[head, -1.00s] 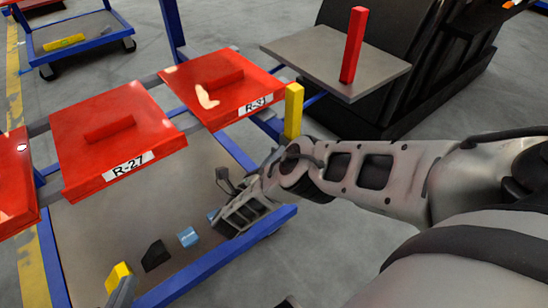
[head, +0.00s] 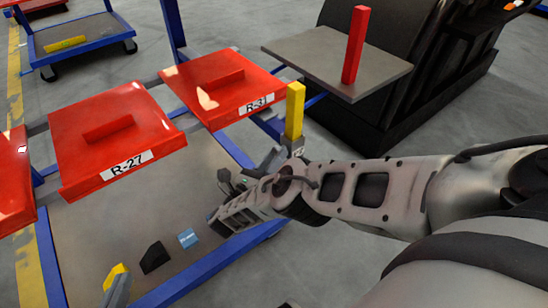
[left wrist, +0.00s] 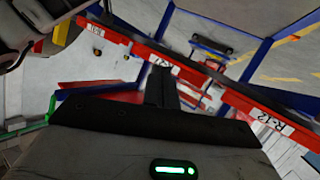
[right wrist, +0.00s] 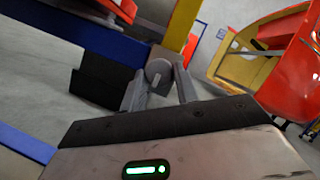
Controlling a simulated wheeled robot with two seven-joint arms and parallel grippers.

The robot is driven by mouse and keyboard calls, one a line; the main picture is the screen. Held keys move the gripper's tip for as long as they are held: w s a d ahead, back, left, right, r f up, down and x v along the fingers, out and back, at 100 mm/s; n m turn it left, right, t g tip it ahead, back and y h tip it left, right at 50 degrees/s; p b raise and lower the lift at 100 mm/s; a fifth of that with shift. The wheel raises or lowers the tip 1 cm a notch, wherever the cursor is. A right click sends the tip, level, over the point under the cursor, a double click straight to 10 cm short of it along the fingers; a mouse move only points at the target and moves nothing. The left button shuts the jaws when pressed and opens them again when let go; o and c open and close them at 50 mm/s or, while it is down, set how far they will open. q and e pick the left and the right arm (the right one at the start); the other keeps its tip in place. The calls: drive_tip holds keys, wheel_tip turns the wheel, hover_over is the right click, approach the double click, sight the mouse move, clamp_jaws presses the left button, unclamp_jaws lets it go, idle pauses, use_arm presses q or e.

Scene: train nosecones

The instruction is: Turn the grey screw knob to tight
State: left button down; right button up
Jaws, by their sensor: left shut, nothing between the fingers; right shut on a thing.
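The grey screw knob (right wrist: 157,71) shows in the right wrist view as a round end on a grey block beside a yellow post. My right gripper (right wrist: 160,82) has one finger on each side of the knob and is shut on it. In the head view my right gripper (head: 275,157) is by the foot of the yellow post (head: 294,110), at the blue frame's right corner; the knob is too small to make out there. My left gripper (left wrist: 162,80) is shut and empty in the left wrist view, with red panels beyond it.
Red panels labelled R-27 (head: 113,138) and R-31 (head: 223,88) sit on the blue-framed cart (head: 215,263). A grey plate (head: 310,55) with a red post (head: 354,45) stands at the back right. Small black (head: 154,257) and blue (head: 188,238) blocks lie on the lower deck.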

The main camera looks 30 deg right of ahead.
drive_tip(key=o, duration=0.9)
drive_tip(key=shift+o, duration=0.2)
use_arm(q)
drive_tip(key=shift+f, duration=0.1)
use_arm(e)
drive_tip(key=shift+a, duration=0.1)
use_arm(q)
drive_tip(key=r+b, duration=0.1)
drive_tip(key=d+n+t+h+b, duration=0.1)
drive_tip(key=b, duration=0.1)
drive_tip(key=shift+w+r, duration=0.3)
drive_tip(key=shift+r, duration=0.05)
use_arm(e)
drive_tip(key=v, duration=1.2)
use_arm(q)
drive_tip(key=shift+f, duration=0.1)
